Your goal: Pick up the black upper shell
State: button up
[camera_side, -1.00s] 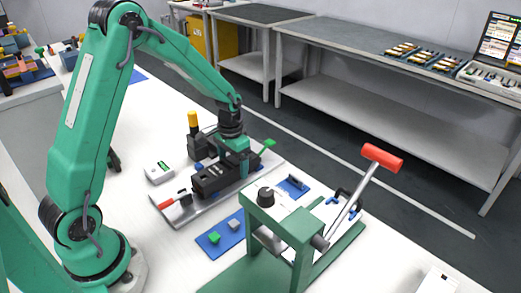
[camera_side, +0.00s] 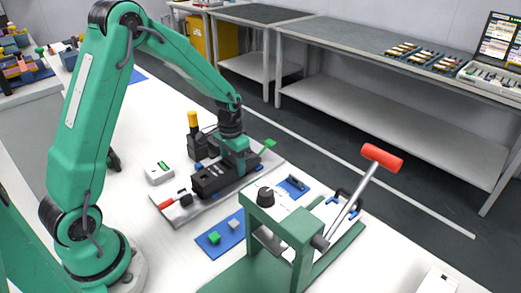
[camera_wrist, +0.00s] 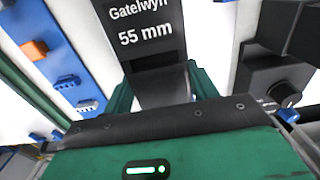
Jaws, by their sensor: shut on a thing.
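My gripper (camera_side: 236,168) is low at the far end of a black vise-like block (camera_side: 209,181) with a red handle. In the wrist view, my gripper's green fingers (camera_wrist: 163,92) stand on either side of a dark piece (camera_wrist: 160,78), which I take to be the black upper shell. My gripper is shut on it. Most of the shell is hidden by the gripper, and its lower edge cannot be seen. The black block's top, lettered "Gatelwyn 55 mm", lies just beyond the fingers in the wrist view (camera_wrist: 145,28).
A green press (camera_side: 300,235) with a red-knobbed lever stands at front right. A blue mat (camera_side: 213,245) with small green and grey parts lies beside it. A black device with a yellow top (camera_side: 193,122) stands behind my gripper. A white box (camera_side: 159,172) is to the left.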

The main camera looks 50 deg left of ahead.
aim_at(234, 161)
jog(key=shift+r, duration=0.15)
jog(key=shift+r, duration=0.55)
jog(key=r, duration=0.3)
jog(key=shift+d+r, duration=0.1)
jog(key=shift+d, duration=0.25)
jog(key=s+d+r, duration=0.4)
jog(key=d+r, duration=0.2)
jog(key=d, duration=0.4)
jog(key=shift+d+r, duration=0.15)
jog(key=shift+r, duration=0.05)
